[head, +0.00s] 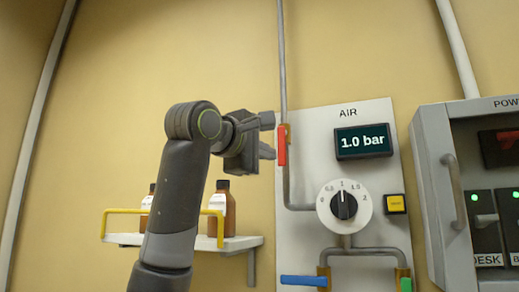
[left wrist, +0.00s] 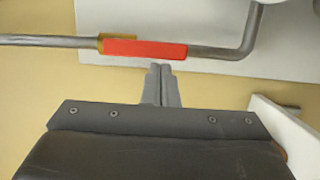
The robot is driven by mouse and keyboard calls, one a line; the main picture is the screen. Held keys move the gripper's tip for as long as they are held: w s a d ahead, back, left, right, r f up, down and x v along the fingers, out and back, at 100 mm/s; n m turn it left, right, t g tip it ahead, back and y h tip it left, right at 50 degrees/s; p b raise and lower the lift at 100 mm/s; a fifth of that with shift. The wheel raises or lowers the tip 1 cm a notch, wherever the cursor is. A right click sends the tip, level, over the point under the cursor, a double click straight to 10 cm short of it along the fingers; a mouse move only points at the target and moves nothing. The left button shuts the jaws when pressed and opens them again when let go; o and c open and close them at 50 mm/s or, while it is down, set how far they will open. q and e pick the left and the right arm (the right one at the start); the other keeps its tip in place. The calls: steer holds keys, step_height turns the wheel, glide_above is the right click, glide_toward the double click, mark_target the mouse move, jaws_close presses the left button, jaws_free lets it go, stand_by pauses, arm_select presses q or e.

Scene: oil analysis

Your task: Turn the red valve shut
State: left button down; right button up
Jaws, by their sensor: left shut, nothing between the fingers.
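The red valve handle (head: 282,146) sits on the vertical pipe at the left edge of the AIR panel (head: 310,165). It points straight down, in line with the pipe, from a brass body at its upper end. My left gripper (head: 270,152) is shut and empty, just left of the handle's lower half. In the left wrist view the closed fingertips (left wrist: 160,66) are close to the edge of the red handle (left wrist: 145,49); I cannot tell whether they touch. The display (head: 362,141) reads 1.0 bar. My right gripper is not in view.
A round dial (head: 344,206) and yellow button (head: 395,204) are on the panel. Blue (head: 303,281) and green (head: 406,284) handles are below. A shelf (head: 250,243) with brown bottles (head: 223,212) is at lower left. A grey power cabinet (head: 428,160) stands at right.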

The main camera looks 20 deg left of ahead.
arm_select(q)
steer(key=shift+a+f, duration=0.1)
steer(key=shift+a, duration=0.05)
steer(key=shift+d+n+b, duration=0.25)
steer(key=shift+n+b, duration=0.05)
steer(key=shift+b, duration=0.1)
